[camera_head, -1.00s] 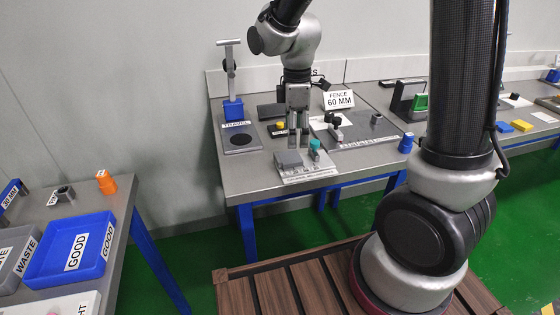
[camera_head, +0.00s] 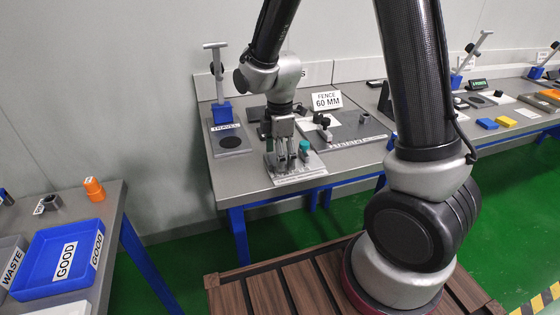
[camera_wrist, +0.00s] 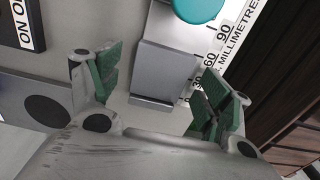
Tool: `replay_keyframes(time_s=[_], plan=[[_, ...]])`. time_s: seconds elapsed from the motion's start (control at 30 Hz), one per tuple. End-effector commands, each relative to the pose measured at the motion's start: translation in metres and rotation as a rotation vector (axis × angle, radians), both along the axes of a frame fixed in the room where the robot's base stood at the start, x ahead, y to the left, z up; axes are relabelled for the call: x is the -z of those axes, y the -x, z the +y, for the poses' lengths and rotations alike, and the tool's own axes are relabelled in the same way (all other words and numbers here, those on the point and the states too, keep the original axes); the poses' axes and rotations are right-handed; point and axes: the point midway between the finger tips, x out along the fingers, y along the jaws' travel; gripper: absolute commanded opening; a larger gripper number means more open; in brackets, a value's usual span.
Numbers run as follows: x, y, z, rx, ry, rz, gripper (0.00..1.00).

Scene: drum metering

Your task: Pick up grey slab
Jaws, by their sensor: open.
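The grey slab (camera_wrist: 168,70) lies on a pale plate with a millimetre scale (camera_wrist: 225,45). In the wrist view it sits between the two green-padded fingers of my open gripper (camera_wrist: 160,88), with a gap on each side. A narrow grey step shows at its near end. In the head view my gripper (camera_head: 285,157) is over the scale plate (camera_head: 300,176) at the bench's front, and its fingers mostly hide the slab. A teal knob (camera_head: 305,146) stands just right of the fingers; it also shows at the wrist view's top edge (camera_wrist: 198,8).
A blue-based stand (camera_head: 221,112) and a plate with a dark disc (camera_head: 230,142) are on the left. A grey board (camera_head: 352,131) with a clamp and the fence sign (camera_head: 327,101) are behind right. A separate bench at left holds a blue GOOD tray (camera_head: 35,290).

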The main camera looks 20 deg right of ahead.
Motion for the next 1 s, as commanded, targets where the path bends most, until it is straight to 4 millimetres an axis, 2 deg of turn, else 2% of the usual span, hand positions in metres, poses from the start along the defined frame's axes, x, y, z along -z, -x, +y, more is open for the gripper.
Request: replay_keyframes(time_s=[0.07, 0.33, 0.37, 0.43, 0.47, 0.67, 0.77, 1.0], plan=[[0.000, 0.000, 0.000, 0.000, 0.000, 0.000, 0.79], [0.000, 0.000, 0.000, 0.000, 0.000, 0.000, 0.31], [0.000, 0.000, 0.000, 0.000, 0.000, 0.000, 0.29], [0.000, 0.000, 0.000, 0.000, 0.000, 0.000, 0.29], [0.000, 0.000, 0.000, 0.000, 0.000, 0.000, 0.25], [-0.004, 0.000, 0.000, 0.000, 0.000, -0.001, 0.25], [-0.017, -0.001, 0.000, 0.000, -0.002, -0.004, 0.25], [-0.067, -0.001, 0.000, 0.000, -0.002, -0.004, 0.25]])
